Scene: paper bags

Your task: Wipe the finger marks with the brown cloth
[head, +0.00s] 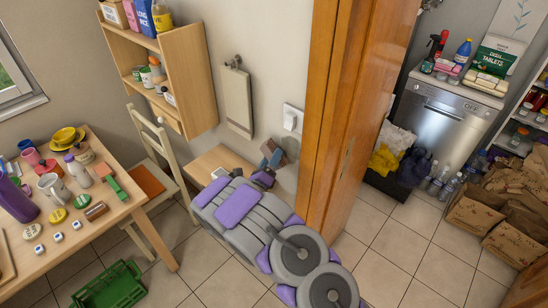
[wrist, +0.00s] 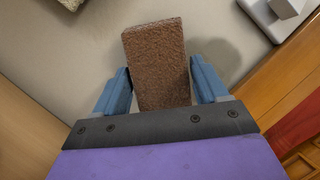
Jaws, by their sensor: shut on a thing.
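The brown cloth (wrist: 157,60), a rough-textured rectangular piece, stands between the two blue fingers of my gripper (wrist: 160,75) in the wrist view. My gripper is shut on it, and its far end sticks out past the fingertips in front of the pale wall (wrist: 65,60). In the head view my gripper (head: 270,160) is close to the wall, below and left of the white light switch (head: 292,119). I cannot tell whether the cloth touches the wall. I cannot make out finger marks in either view; the cloth and gripper hide part of the wall.
A small wooden bench (head: 212,160) stands against the wall beside my gripper. A wooden door frame (head: 345,110) rises close on the right. A cluttered table (head: 135,203) and a chair (head: 163,150) stand at left.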

